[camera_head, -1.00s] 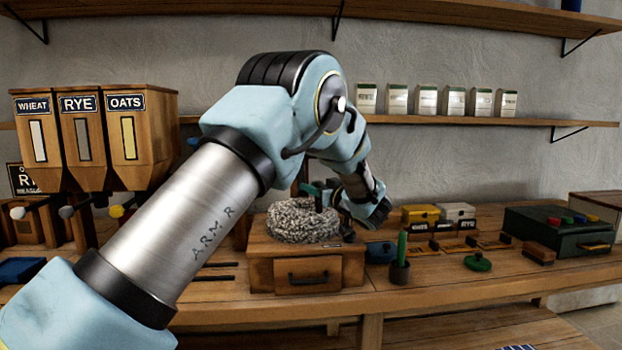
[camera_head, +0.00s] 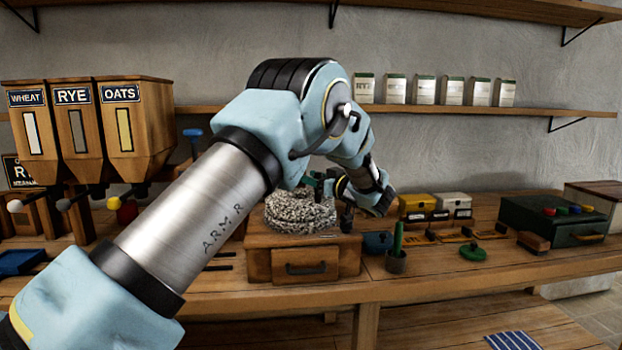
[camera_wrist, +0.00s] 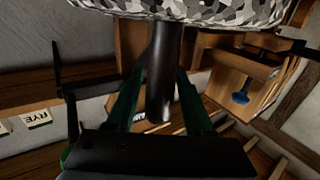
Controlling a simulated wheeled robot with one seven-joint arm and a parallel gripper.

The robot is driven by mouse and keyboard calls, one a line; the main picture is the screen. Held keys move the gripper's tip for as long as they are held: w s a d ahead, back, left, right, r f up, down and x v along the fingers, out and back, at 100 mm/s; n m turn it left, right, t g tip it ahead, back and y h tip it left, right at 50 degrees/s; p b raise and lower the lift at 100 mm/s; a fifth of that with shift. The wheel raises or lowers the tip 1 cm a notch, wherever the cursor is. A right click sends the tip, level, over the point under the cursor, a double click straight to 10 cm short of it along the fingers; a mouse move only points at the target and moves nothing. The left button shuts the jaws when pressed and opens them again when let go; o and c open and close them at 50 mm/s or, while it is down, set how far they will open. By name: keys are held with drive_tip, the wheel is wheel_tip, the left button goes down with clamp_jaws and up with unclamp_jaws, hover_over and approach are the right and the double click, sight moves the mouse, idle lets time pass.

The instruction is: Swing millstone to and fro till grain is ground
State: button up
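The speckled grey millstone (camera_head: 299,213) lies on a wooden mill box (camera_head: 256,264) with a front drawer (camera_head: 305,266). In the wrist view the stone (camera_wrist: 200,9) fills the top edge. My gripper (camera_head: 318,183) reaches in from the right above the stone. In the wrist view its green fingers (camera_wrist: 160,75) stand on both sides of a black upright handle (camera_wrist: 166,55) by the stone and look closed on it. In the head view the handle is mostly hidden by my wrist. No grain or flour shows on the stone.
Wheat, rye and oats hoppers (camera_head: 137,130) stand at left. Right of the mill are a green stick in a cup (camera_head: 396,262), a green lid (camera_head: 473,252), yellow and white boxes (camera_head: 417,203) and a dark green case (camera_head: 548,221). A shelf (camera_head: 450,109) runs behind my arm.

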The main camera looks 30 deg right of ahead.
drive_tip(key=shift+o, duration=0.5)
drive_tip(key=shift+f, duration=0.1)
drive_tip(key=shift+s, duration=0.1)
drive_tip(key=shift+s+d, duration=0.1)
drive_tip(key=shift+s, duration=0.2)
drive_tip(key=s+d+b, duration=0.1)
drive_tip(key=s+b, duration=0.2)
drive_tip(key=s, duration=0.7)
drive_tip(key=shift+d, duration=0.1)
